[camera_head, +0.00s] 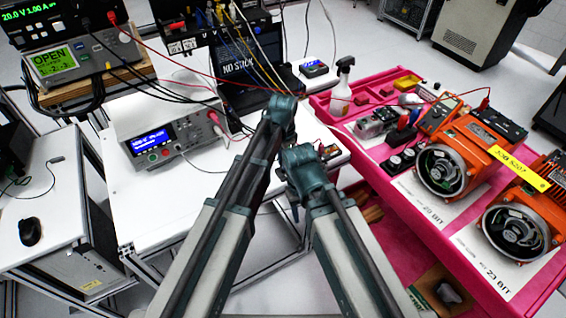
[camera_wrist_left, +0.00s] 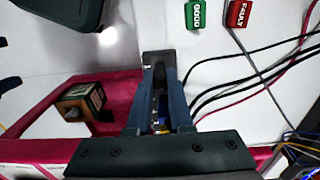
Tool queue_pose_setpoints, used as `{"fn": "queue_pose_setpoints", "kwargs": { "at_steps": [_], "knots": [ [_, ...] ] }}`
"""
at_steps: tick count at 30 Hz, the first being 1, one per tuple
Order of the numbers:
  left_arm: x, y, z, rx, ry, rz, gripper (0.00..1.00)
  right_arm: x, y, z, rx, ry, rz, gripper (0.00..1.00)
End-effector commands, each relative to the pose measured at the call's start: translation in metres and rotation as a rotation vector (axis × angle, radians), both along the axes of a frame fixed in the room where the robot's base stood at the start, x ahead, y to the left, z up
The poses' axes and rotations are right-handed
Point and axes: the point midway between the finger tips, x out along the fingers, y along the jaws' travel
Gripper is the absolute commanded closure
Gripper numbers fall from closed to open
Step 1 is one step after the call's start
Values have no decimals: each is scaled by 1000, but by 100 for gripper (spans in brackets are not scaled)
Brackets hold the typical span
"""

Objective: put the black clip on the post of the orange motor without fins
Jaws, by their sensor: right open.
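Two orange motors stand on the pink cart at the right in the head view: a rear one (camera_head: 479,140) and a front one (camera_head: 497,196). A red clip (camera_head: 485,104) on a red lead is by the rear motor's top. I cannot make out the black clip for certain. My left gripper (camera_head: 281,104) is above the white table's right side; in the left wrist view its fingers (camera_wrist_left: 158,75) come close together, with a dark shape at the tips. My right gripper (camera_head: 300,156) is open, just below it.
Black cables (camera_wrist_left: 240,82) run beside the left fingers. A bench meter (camera_head: 165,135) stands on the white table (camera_head: 130,215).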

Motion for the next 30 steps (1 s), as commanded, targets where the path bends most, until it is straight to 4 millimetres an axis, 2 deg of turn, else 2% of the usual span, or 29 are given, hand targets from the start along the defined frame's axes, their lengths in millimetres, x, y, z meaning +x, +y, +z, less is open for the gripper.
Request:
{"fn": "queue_pose_setpoints", "kwargs": {
  "at_steps": [20, 30],
  "knots": [
    [0, 0, 1, 0, 0, 0, 100, 0, 0, 1, 0, 0, 0, 50],
    [0, 0, 14, 0, 0, 0, 100, 0, 0, 14, 0, 0, 0, 50]
  ]
}}
